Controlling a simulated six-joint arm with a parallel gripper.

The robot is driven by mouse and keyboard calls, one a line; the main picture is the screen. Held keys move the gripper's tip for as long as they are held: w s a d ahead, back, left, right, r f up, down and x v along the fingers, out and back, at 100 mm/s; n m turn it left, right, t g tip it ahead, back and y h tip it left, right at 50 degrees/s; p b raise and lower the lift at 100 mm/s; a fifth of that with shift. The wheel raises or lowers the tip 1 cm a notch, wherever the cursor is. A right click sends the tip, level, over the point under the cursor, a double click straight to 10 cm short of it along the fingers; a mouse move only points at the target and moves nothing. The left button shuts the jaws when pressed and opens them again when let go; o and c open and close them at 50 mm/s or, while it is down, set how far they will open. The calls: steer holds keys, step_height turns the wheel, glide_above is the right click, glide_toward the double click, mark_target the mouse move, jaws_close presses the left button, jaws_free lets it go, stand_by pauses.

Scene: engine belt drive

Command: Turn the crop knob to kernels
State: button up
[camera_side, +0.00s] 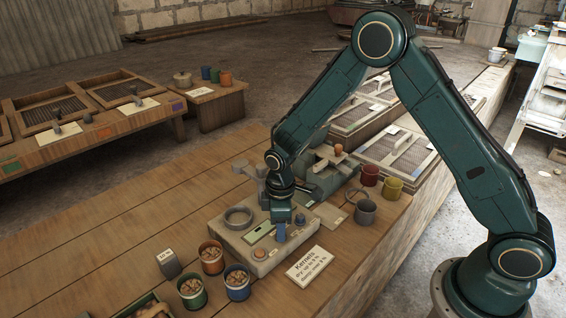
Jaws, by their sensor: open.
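A pale, box-like meter (233,241) stands on the wooden bench, with a round ring, a small greenish display (261,233) and an orange-red button (259,254) on its top. My gripper (282,226) points down over the right part of the meter's top, just right of the display. It is open. A small blue-grey part shows under it, but I cannot tell whether this is the crop knob or a fingertip. The knob's pointer and markings cannot be made out, and I cannot tell whether my gripper touches it. A card (306,265) headed "Kernels" lies in front of the meter.
An orange cup (212,258), a green cup (191,293) and a blue cup (237,282) stand left of the meter, beside a grey block (168,263). A grey cup (365,213) and red and yellow cups stand at right.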

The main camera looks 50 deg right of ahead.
steer(key=shift+f, duration=0.6)
jaws_close()
steer(key=shift+m, duration=0.3)
steer(key=m, duration=1.1)
stand_by(0.4)
